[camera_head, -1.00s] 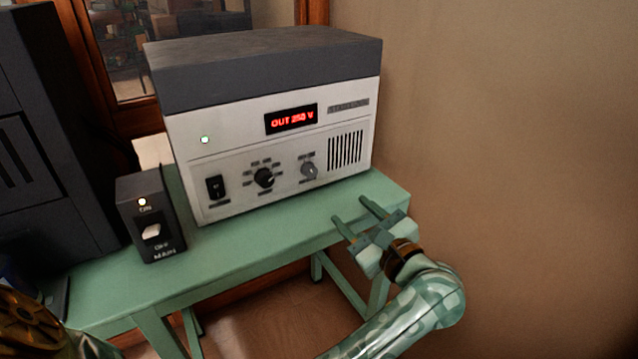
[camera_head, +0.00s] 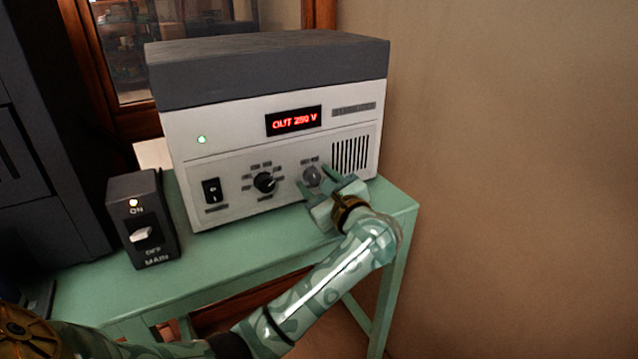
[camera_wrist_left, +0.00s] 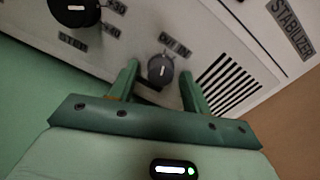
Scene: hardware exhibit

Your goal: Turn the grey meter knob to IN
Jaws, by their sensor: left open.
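The grey meter knob (camera_head: 312,174) is the small round knob at the right of the lower front panel of the white and dark grey stabilizer (camera_head: 226,131). Its red display (camera_head: 293,121) reads OUT 250 V. In the left wrist view the knob (camera_wrist_left: 160,69) lies between my fingertips, below a small OUT/IN label (camera_wrist_left: 174,47). A short light mark shows on the knob's face. My left gripper (camera_head: 313,179) is open, with one finger at either side of the knob; whether they touch it I cannot tell. My right gripper is not in view.
A larger black selector knob (camera_head: 264,182) and a black rocker switch (camera_head: 212,191) are left of the grey knob. A dark MAIN switch box (camera_head: 146,254) stands on the green table (camera_head: 228,247). A dark cabinet is at far left, a bare wall at right.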

